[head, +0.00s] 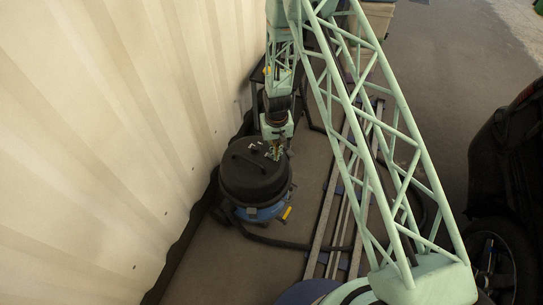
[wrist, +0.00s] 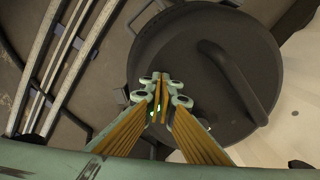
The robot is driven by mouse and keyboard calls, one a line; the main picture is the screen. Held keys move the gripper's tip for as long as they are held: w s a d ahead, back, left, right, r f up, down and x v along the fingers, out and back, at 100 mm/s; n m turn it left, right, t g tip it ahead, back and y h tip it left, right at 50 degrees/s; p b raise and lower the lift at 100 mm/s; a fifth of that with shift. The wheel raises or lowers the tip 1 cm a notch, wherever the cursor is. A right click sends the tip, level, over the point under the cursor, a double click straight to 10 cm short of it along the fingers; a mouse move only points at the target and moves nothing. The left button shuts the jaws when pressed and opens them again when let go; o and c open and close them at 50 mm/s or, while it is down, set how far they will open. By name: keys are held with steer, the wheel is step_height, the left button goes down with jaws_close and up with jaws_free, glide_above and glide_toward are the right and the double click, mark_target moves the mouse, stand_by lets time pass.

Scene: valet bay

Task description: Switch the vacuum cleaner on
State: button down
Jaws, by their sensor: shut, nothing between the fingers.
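The vacuum cleaner (head: 250,175) stands on the floor by the pale wall, with a black round lid and a blue body. In the wrist view its lid (wrist: 175,50) fills the middle and right, with a raised handle (wrist: 235,80) on top. My gripper (head: 275,152) is over the lid's right part in the head view. In the wrist view my gripper (wrist: 159,82) is shut and empty, its fingertips over the lid. I cannot tell whether they touch it. A small green spot shows beside the fingers. The switch is not clearly visible.
Rails (head: 334,210) run along the floor right of the vacuum, with a black hose (head: 270,241) curving across them. The corrugated wall (head: 95,130) is close on the left. A dark car (head: 510,150) stands at the right.

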steer(key=shift+r+p, duration=1.05)
steer(key=shift+r, duration=2.4)
